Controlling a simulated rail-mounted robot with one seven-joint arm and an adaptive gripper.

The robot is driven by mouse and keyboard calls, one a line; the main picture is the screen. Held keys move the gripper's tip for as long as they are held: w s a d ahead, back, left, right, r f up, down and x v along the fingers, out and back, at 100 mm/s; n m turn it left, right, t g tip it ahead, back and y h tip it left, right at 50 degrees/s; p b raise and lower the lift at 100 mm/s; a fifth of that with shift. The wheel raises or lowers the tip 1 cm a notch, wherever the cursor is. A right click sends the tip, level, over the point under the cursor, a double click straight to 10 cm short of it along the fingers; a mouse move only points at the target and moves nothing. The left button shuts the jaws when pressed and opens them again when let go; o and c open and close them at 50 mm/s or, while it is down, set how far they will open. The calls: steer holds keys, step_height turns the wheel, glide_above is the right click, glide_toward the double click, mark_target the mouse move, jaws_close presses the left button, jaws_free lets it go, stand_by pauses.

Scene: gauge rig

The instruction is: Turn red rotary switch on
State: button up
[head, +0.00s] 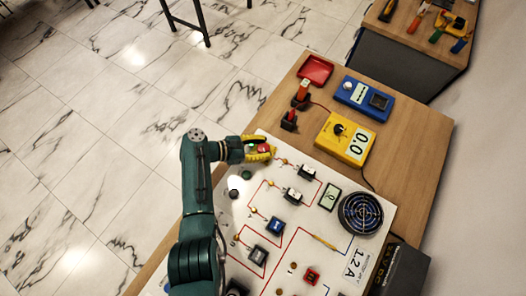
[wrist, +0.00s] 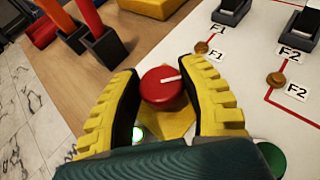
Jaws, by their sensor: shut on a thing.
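The red rotary switch (wrist: 164,88) is a round red knob with a white pointer line, on a yellow plate (wrist: 178,123) on the white panel. In the wrist view its line points right and slightly up. My gripper (wrist: 163,84) has yellow ribbed fingers on both sides of the knob and is shut on it. In the head view my gripper (head: 261,153) is at the panel's upper left corner, with a little of the red knob (head: 264,148) showing between the fingers. A green light (wrist: 138,133) glows beside the left finger, partly hidden by my gripper.
The white panel (head: 313,174) carries switches F1 (wrist: 232,10) and F2 (wrist: 305,22), wiring and a round dark speaker-like disc (head: 361,214). A green button (wrist: 271,157) is close to my gripper. A yellow meter (head: 345,138), blue box (head: 362,98) and red tray (head: 315,70) stand behind.

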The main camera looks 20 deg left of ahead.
steer(key=shift+f+m+g+h+b, duration=0.15)
steer(key=shift+m+g+h+b, duration=0.15)
steer(key=shift+g+b, duration=0.2)
steer(key=o, duration=1.1)
steer(key=shift+o, duration=0.2)
steer(key=shift+s+a+r, duration=0.15)
steer(key=shift+a+r, duration=0.1)
steer(key=shift+r, duration=0.05)
steer(key=v, duration=1.1)
steer(key=shift+s, duration=0.2)
steer(key=shift+a, duration=0.1)
